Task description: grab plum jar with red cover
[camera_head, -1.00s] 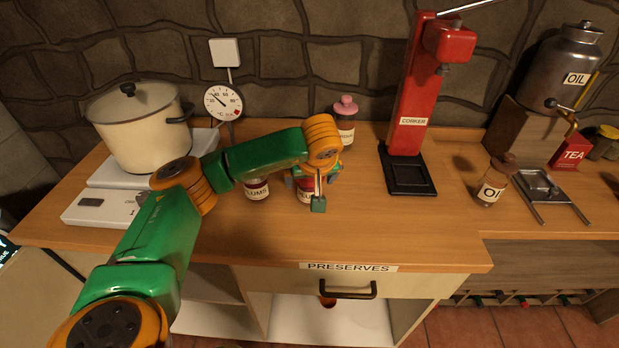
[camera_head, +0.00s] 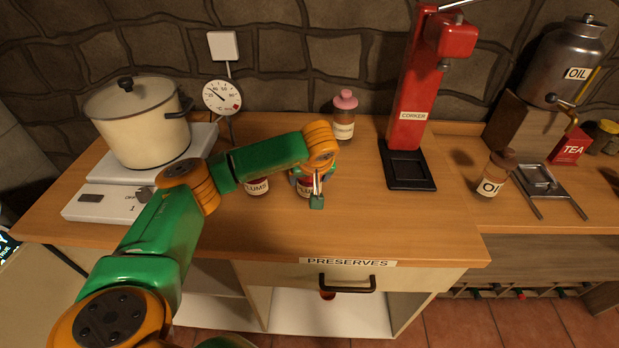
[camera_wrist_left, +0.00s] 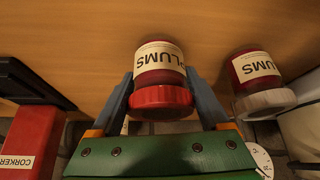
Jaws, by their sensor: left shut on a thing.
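The plum jar with the red cover (camera_wrist_left: 160,80) stands between the fingers of my left gripper (camera_wrist_left: 165,95) in the wrist view. The gripper is shut on it, one finger on each side. In the head view this jar (camera_head: 304,189) is on the counter and mostly hidden behind my left gripper (camera_head: 309,182). A second plum jar (camera_head: 257,186) with a whitish cover stands to its left, partly under my arm; it also shows in the wrist view (camera_wrist_left: 255,70). My right gripper is not in view.
A pink-capped bottle (camera_head: 344,118) stands behind the held jar. A red corker (camera_head: 408,120) is to the right, and a cream pot (camera_head: 140,130) on a scale (camera_head: 105,203) to the left. The wooden counter (camera_head: 400,220) is clear in front and at right.

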